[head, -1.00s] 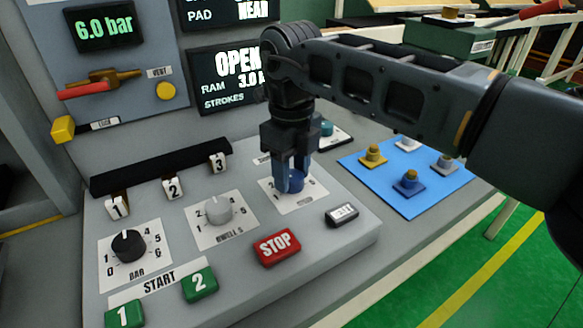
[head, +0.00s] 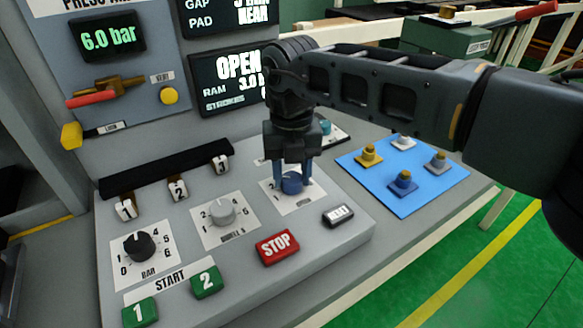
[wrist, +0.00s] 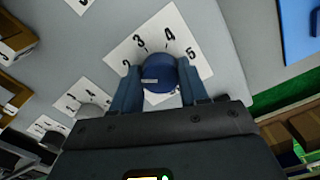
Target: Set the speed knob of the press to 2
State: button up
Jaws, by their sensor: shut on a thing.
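The blue speed knob (head: 292,183) stands on a white dial plate (head: 304,203) at the right of the press's control panel. In the wrist view the blue knob (wrist: 157,74) sits on its dial (wrist: 140,32), where the numbers 2, 3, 4 and 5 show; the rest is covered by my gripper. My gripper (head: 292,180) points down with its two blue fingers on either side of the knob, shut on it. The wrist view shows the fingers (wrist: 158,88) pressed against both sides. I cannot tell surely which number the knob's pointer marks.
Left of the knob are a grey dwell knob (head: 222,211) and a black bar knob (head: 139,246). A red STOP button (head: 277,247), a small labelled button (head: 338,215) and green START buttons (head: 207,282) lie in front. A blue mat (head: 425,193) with several pegs lies right.

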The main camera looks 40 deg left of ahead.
aim_at(292, 176)
jog(key=shift+r+m, duration=0.1)
jog(key=shift+m, duration=0.2)
jog(key=shift+w, duration=0.1)
jog(key=o, duration=1.1)
jog(key=shift+c, duration=0.2)
notch_tip(292, 176, up, 8)
jog(key=shift+f+b, duration=0.15)
jog(key=shift+b, duration=0.3)
